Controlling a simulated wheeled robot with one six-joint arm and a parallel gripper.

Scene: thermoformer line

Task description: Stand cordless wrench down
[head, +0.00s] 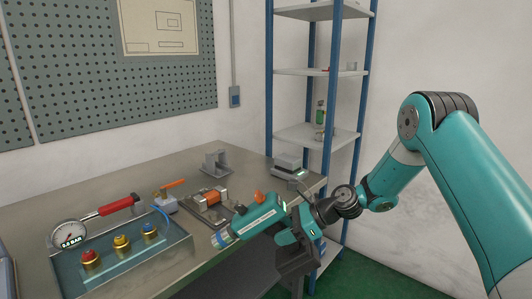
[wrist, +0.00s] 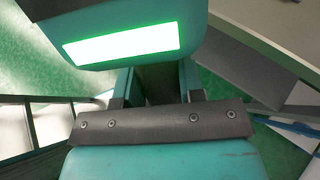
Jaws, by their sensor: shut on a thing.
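The cordless wrench (head: 258,217) is teal with an orange part on top and a blue-grey nose pointing left. My gripper (head: 303,217) is shut on it and holds it lying roughly level at the table's front edge. Whether the wrench touches anything below cannot be told. In the wrist view the wrench (wrist: 145,15) fills the top with a glowing green-white panel. My gripper (wrist: 155,88) shows there as two teal fingers on either side of the dark grip. A dark bar with screws and a teal block lie below, close to the camera.
The grey table (head: 120,190) carries a tray (head: 125,270) with coloured fittings, a pressure gauge (head: 68,235) with a red handle, an orange-and-metal part on a plate (head: 210,198), a grey bracket (head: 216,162) and a grey box (head: 288,165). A blue-posted shelf (head: 310,135) stands behind.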

